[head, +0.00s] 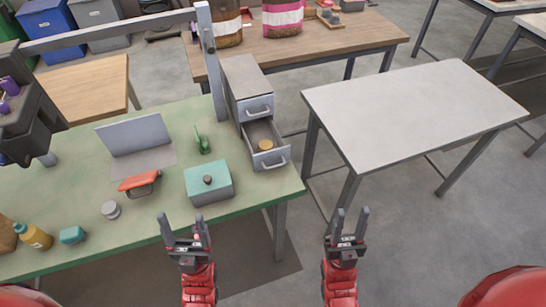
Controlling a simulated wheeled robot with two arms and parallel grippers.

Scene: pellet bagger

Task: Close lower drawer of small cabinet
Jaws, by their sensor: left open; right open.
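The small grey cabinet (245,77) stands at the right end of the green table. Its upper drawer (257,107) is shut. Its lower drawer (271,158) is pulled out toward me, with a handle on its front. A small round yellow-orange item (265,145) lies inside it. My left gripper (183,224) is open and empty, in front of the green table's near edge and below the drawer in the picture. My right gripper (347,219) is open and empty, to the right of the drawer and apart from it.
On the green table (165,212), a teal box with a dark knob (208,182) stands just left of the drawer. A green item (202,143) and a red-handled tool (139,182) lie near. A bare white table (410,110) stands at the right, with floor between.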

